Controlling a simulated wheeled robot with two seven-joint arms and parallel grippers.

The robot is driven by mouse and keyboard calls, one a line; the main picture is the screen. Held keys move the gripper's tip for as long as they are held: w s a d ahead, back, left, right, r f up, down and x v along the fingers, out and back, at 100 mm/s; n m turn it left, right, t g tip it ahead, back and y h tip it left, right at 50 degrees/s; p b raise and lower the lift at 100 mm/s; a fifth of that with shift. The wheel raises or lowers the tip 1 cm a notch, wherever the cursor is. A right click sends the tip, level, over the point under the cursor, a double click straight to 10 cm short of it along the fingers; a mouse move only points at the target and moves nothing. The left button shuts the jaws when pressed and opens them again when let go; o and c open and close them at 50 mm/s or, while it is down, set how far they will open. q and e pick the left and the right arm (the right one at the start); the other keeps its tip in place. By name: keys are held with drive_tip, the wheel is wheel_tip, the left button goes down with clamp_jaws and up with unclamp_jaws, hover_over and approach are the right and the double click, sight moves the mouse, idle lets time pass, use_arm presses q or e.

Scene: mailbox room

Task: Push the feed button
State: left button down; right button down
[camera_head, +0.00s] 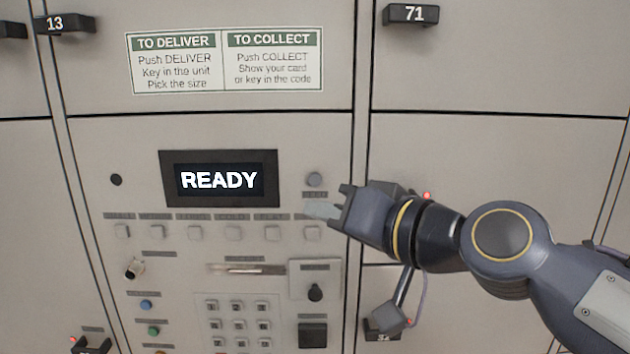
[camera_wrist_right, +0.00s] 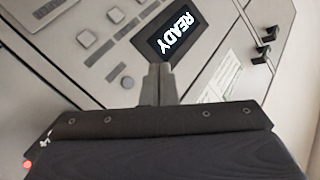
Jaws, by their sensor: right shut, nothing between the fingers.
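The control panel has a READY display (camera_head: 219,179), which also shows in the right wrist view (camera_wrist_right: 166,32). A row of square grey buttons (camera_head: 233,233) runs below it; small labels above them are too blurred to read, so I cannot tell which one is the feed button. The rightmost square button (camera_head: 312,233) lies just below my fingertips in the head view. A round grey button (camera_head: 314,179) is right of the display and above the fingertips; it also shows in the right wrist view (camera_wrist_right: 127,82). My right gripper (camera_head: 318,211) is shut and empty, pointing left; contact cannot be told.
An instruction sign (camera_head: 224,62) is above. Locker handles (camera_head: 410,14) stick out around the panel.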

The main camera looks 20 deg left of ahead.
drive_tip(key=shift+w+a, duration=0.4)
drive_tip(key=shift+w, duration=1)
drive_tip(key=shift+w+a, duration=0.4)
drive_tip(key=shift+w, duration=1)
drive_tip(key=shift+w+a, duration=0.4)
drive_tip(key=shift+w, duration=1)
drive_tip(key=shift+w, duration=0.1)
drive_tip(key=shift+w+a, duration=0.1)
drive_tip(key=shift+w, duration=0.25)
drive_tip(key=shift+w+a, duration=0.1)
drive_tip(key=shift+w, duration=0.25)
drive_tip(key=shift+s, duration=0.15)
drive_tip(key=shift+s+d, duration=0.2)
drive_tip(key=shift+s, duration=0.45)
drive_tip(key=shift+s+d+b, duration=0.2)
drive_tip(key=shift+s+d, duration=0.05)
drive_tip(key=shift+s, duration=0.55)
drive_tip(key=shift+s+d+b, duration=0.15)
drive_tip(key=shift+s+d, duration=0.05)
drive_tip(key=shift+s, duration=0.65)
drive_tip(key=shift+s+d+b, duration=0.2)
drive_tip(key=shift+s+d, duration=0.05)
drive_tip(key=shift+s, duration=0.55)
